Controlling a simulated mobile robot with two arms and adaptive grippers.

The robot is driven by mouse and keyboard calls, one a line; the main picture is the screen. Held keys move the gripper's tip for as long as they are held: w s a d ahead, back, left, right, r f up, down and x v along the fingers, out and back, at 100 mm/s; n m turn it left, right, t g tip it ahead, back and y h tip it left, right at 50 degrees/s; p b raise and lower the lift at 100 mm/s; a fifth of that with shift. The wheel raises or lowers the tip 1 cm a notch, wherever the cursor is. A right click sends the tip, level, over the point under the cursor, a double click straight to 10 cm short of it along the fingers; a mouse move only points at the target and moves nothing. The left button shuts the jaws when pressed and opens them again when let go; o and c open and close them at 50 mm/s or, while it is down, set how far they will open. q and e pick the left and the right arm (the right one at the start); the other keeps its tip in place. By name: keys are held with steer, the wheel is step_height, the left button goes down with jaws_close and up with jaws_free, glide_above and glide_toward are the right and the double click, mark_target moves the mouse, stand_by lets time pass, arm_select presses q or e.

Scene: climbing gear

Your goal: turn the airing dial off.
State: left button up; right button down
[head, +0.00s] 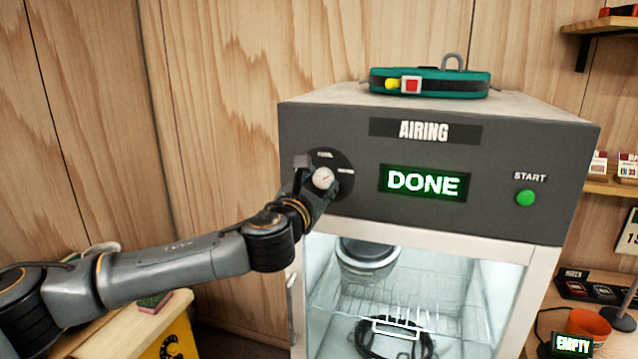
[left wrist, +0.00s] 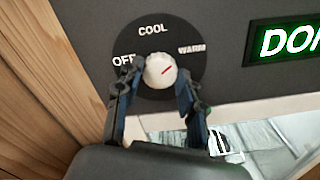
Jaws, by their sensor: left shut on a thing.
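The airing dial (head: 323,178) is a white knob on a round black plate at the left of the grey front panel. OFF is printed on the left, COOL at the top and WARM on the right. My left gripper (head: 314,176) is at the dial. In the left wrist view its two fingers (left wrist: 159,76) stand on either side of the knob, shut on it. My right gripper is not in view.
The airing cabinet (head: 360,120) has a lit DONE display (head: 424,183) and a green START button (head: 526,198). A teal strap-like item (head: 430,82) lies on top. Behind the glass are a wire rack and dark gear (head: 392,340). A wooden wall stands at the left.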

arm_select(q)
steer(key=n, duration=0.6)
steer(key=shift+n, duration=0.3)
steer(key=n, duration=1.2)
steer(key=shift+a+n, duration=0.1)
steer(key=shift+n, duration=0.3)
steer(key=n, duration=0.5)
steer(key=shift+f+n, duration=0.1)
steer(key=shift+n, duration=0.2)
steer(key=o, duration=1.2)
